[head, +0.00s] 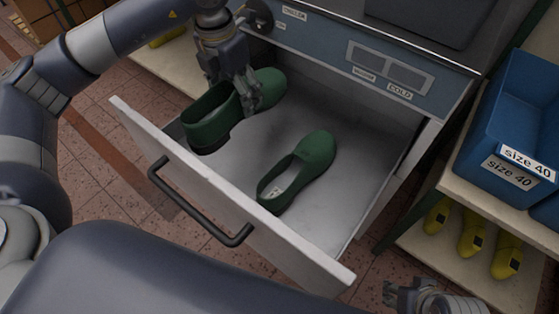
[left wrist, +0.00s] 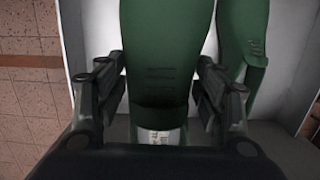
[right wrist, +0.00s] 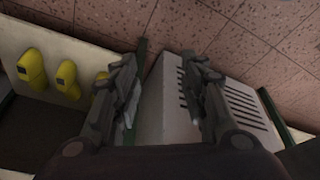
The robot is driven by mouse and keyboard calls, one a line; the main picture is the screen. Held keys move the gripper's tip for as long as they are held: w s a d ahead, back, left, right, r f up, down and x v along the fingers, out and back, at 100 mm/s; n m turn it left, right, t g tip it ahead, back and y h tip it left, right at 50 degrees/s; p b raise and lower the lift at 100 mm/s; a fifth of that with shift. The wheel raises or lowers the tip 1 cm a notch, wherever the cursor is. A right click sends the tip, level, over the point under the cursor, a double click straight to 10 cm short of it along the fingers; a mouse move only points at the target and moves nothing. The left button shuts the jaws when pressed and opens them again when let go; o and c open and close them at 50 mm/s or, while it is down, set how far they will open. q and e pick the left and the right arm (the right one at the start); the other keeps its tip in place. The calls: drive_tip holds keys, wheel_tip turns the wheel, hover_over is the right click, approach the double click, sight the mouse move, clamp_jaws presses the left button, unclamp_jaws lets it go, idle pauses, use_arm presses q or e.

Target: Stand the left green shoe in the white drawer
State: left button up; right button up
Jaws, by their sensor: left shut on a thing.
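The white drawer (head: 290,250) is pulled open below the blue-grey panel. One green shoe (head: 212,118) is at the drawer's left side, and my left gripper (head: 250,100) is shut on it. It also shows between the fingers in the left wrist view (left wrist: 160,60). Part of this shoe is hidden behind the gripper; I cannot tell if its sole touches the drawer floor. A second green shoe (head: 312,158) stands on the drawer floor to the right, apart from the first. My right gripper (head: 405,292) is outside the drawer at the lower right; its fingers are apart and empty in the right wrist view (right wrist: 165,100).
A black bar handle (head: 195,212) runs across the drawer front. Blue "size 40" bins (head: 510,110) stand on a shelf at the right, with several yellow lasts (head: 470,235) below. The drawer floor is bare between and around the shoes.

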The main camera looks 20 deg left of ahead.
use_arm(q)
wheel_tip(320, 180, down, 3)
drive_tip(key=shift+r+b, duration=0.2)
drive_tip(key=shift+b, duration=0.2)
drive_tip(key=shift+f, duration=0.4)
drive_tip(key=b, duration=0.2)
hover_over(247, 147)
drive_tip(key=f, duration=0.6)
drive_tip(key=shift+s+a, duration=0.15)
drive_tip(key=shift+s, duration=0.05)
wheel_tip(247, 147, down, 4)
drive_tip(key=shift+r, duration=0.1)
drive_tip(key=shift+f, duration=0.2)
drive_tip(key=o, duration=1.5)
use_arm(e)
drive_tip(key=w+a+r+t, duration=0.2)
drive_tip(key=w+t, duration=0.1)
drive_tip(key=w, duration=0.3)
drive_tip(key=w+a+r+t+y, duration=0.1)
drive_tip(key=w+a+r+t, duration=0.1)
drive_tip(key=w, duration=0.4)
drive_tip(key=shift+r+t+y, duration=0.3)
drive_tip(key=shift+r+t, duration=0.05)
drive_tip(key=shift+t, duration=0.45)
use_arm(q)
drive_tip(key=shift+r, duration=0.1)
use_arm(e)
drive_tip(key=shift+d, duration=0.1)
